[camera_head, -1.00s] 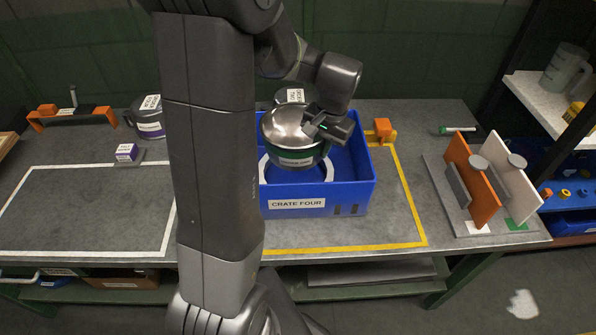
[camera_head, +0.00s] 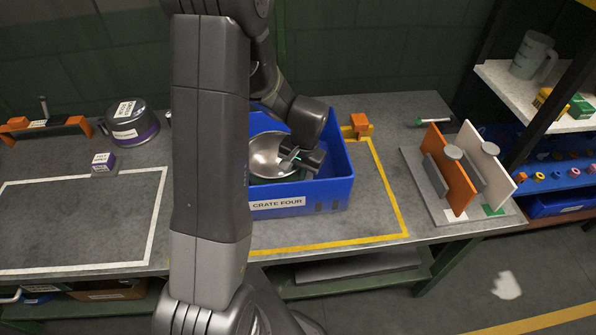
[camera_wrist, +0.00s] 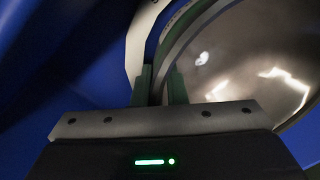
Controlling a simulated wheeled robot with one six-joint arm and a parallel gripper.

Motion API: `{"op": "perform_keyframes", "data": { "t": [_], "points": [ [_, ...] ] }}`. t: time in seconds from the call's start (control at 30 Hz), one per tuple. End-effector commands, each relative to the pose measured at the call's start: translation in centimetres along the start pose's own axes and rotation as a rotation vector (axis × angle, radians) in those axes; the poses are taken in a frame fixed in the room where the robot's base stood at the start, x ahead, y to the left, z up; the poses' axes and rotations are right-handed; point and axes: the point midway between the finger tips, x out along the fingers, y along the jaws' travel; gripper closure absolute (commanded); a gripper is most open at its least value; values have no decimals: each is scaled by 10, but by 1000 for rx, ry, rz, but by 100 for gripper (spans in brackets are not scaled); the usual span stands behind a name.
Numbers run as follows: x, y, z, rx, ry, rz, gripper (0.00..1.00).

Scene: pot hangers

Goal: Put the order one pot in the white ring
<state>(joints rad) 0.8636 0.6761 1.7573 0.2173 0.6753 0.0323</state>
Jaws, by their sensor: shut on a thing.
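The held pot shows in the head view as a shiny round metal surface (camera_head: 267,153) down inside the blue crate marked CRATE FOUR (camera_head: 334,193). Its label and lower side are hidden by the crate wall and my arm. My gripper (camera_head: 294,160) is at the pot's right side, inside the crate. In the wrist view my gripper (camera_wrist: 160,86) is shut on the pot's edge, with the shiny metal (camera_wrist: 255,65) to the right. Whether the pot rests on the ring, I cannot tell.
A purple-banded pot (camera_head: 133,125) and a small purple-and-white block (camera_head: 104,163) stand at the left. An orange block (camera_head: 361,125) is behind the crate's right side. An orange and white panel rack (camera_head: 462,185) stands at the right. The white-outlined area (camera_head: 80,220) is clear.

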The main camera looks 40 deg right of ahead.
Motion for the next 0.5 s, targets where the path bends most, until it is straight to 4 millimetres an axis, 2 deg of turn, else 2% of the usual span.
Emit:
{"op": "perform_keyframes", "data": {
  "t": [0.27,0.3,0.4,0.5],
  "points": [
    [3,0,0,0,2,-1,100],
    [3,0,0,0,0,0,84],
    [3,0,0,0,0,0,66],
    [3,0,0,0,0,0,66]
  ]
}}
